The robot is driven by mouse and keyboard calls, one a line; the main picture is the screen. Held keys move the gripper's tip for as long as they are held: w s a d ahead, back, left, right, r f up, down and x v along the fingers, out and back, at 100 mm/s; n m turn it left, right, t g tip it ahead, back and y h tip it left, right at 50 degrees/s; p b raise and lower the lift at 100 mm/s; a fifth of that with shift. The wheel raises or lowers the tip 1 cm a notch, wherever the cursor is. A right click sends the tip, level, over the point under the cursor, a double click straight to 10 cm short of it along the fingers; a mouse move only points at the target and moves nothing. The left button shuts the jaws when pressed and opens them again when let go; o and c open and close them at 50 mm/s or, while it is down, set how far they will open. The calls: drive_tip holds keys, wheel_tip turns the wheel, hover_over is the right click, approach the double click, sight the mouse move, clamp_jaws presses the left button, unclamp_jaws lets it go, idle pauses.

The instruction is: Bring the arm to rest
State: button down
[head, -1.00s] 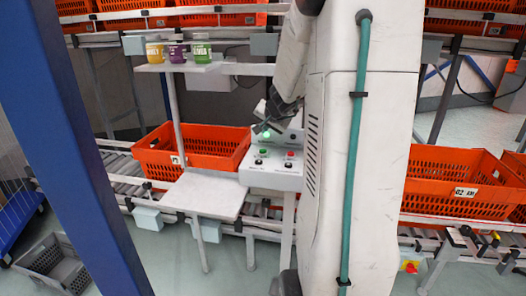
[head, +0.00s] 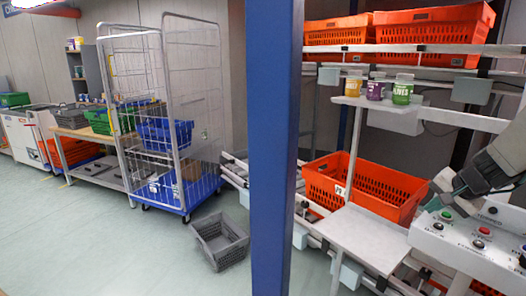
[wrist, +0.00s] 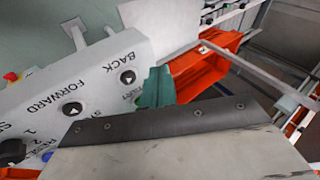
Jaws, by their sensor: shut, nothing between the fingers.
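My gripper (head: 436,195) is at the right of the head view, shut and empty, close above the back left part of a white control box (head: 450,252) with green, red and black buttons. I cannot tell whether its tips touch the box. In the wrist view its teal fingers (wrist: 155,88) show beside the box (wrist: 100,58), whose labels include BACK and FORWARD. My arm comes in from the right edge, and most of it is out of the head view.
A blue post (head: 272,150) stands close in front. Behind it are an orange tote (head: 375,190), a white shelf plate (head: 360,236) and several jars on a small upper shelf (head: 378,105). A wire cage trolley (head: 160,120) and a grey crate (head: 220,241) stand left. Open floor (head: 80,240) lies front left.

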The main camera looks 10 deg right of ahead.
drive_tip(key=s+a+r+n+g, duration=0.2)
drive_tip(key=s+a+n, duration=0.4)
drive_tip(key=s+a, duration=0.5)
drive_tip(key=s+a+r+n+g, duration=0.3)
drive_tip(key=s+a+n, duration=0.3)
drive_tip(key=s+a, duration=0.5)
drive_tip(key=a, duration=0.6)
drive_tip(key=shift+s+r+g, duration=0.25)
drive_tip(key=shift+g, duration=0.15)
drive_tip(key=shift+d, duration=0.1)
